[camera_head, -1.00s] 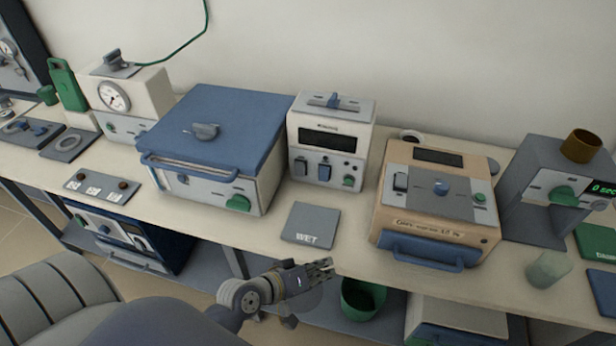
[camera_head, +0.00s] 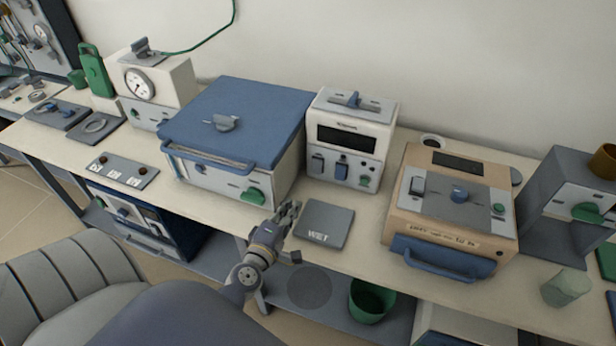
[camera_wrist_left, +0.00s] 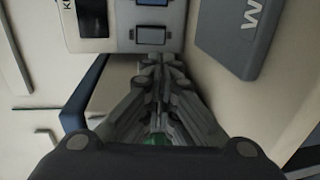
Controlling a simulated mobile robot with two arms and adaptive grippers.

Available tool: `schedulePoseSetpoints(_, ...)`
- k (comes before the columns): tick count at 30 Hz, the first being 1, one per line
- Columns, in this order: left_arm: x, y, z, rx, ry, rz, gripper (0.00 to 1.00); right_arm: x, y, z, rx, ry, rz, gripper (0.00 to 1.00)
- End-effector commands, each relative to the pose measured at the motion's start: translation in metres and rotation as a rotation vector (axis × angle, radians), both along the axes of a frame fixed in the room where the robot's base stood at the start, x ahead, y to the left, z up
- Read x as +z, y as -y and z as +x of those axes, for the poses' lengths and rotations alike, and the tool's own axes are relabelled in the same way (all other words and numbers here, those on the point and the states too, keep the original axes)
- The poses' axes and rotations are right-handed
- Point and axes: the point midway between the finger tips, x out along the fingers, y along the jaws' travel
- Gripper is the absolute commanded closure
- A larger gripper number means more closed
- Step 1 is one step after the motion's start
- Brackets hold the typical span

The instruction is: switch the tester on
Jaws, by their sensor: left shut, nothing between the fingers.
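In the left wrist view the switches (camera_wrist_left: 150,36) and display (camera_wrist_left: 93,18) show beyond the fingertips. My left gripper (camera_head: 291,208) is shut and empty, in front of the instrument, beside the WET plate. In the left wrist view its fingertips (camera_wrist_left: 160,62) point at the switch side, and contact cannot be told. My right gripper is out of view.
A blue-lidded box (camera_head: 235,130) with a blue handle stands left of the gripper. The grey WET plate (camera_head: 325,223) lies to its right. A tan box (camera_head: 450,205) with a rocker switch stands farther right. A green bin (camera_head: 370,300) is below.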

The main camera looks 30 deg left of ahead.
Motion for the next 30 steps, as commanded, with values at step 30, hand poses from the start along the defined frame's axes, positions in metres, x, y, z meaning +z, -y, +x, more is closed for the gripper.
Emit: schedulePoseSetpoints(30,-0.013,-0.024,0.082,0.015,0.004,-0.008,1.00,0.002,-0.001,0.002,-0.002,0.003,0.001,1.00)
